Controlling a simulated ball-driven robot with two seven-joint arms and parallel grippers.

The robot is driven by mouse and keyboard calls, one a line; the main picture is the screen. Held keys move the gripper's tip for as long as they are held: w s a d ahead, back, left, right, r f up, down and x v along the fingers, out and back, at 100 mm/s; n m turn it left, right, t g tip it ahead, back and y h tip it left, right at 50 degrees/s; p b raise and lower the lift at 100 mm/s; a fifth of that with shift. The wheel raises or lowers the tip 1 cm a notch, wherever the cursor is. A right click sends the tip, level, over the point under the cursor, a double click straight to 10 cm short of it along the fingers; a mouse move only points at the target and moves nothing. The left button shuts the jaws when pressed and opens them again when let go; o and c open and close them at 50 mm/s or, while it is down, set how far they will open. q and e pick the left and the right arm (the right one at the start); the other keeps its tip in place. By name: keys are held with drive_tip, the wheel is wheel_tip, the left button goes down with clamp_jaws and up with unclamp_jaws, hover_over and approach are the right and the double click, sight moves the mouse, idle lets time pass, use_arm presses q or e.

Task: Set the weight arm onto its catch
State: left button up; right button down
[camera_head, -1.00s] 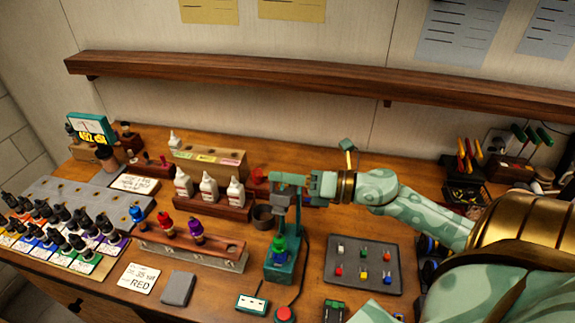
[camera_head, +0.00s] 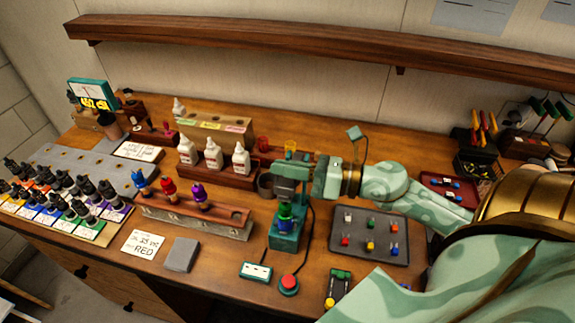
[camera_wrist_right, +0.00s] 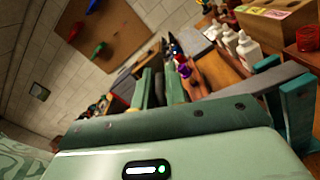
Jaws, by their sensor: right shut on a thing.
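The teal press-like stand (camera_head: 285,242) stands mid-table, with a green-and-blue piece (camera_head: 285,215) in its lower part. Its weight arm is a grey bar (camera_wrist_right: 262,84) in the right wrist view, running toward a teal post (camera_wrist_right: 296,112) at the right. In the head view the arm's grey block (camera_head: 289,171) is at the top of the stand. My right gripper (camera_head: 309,178) reaches in from the right at that height and is shut on the weight arm; its fingers (camera_wrist_right: 158,88) show in the wrist view. The catch cannot be made out. My left gripper is not in view.
A dark tray of small coloured parts (camera_head: 370,250) lies right of the stand. A bottle rack (camera_head: 216,174) and a dark cup (camera_head: 266,187) stand behind left. A wooden rack (camera_head: 190,222) is left.

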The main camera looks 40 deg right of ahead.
drive_tip(key=shift+s+a+f, duration=0.1)
drive_tip(key=shift+f, duration=0.1)
drive_tip(key=c, duration=1.6)
unclamp_jaws()
drive_tip(key=shift+o, duration=0.6)
drive_tip(key=shift+s+d, duration=0.35)
drive_tip(key=b+v, duration=0.2)
drive_tip(key=v, duration=1.3)
drive_tip(key=shift+s+b, duration=0.25)
drive_tip(key=shift+b, duration=0.1)
drive_tip(key=shift+r, duration=0.1)
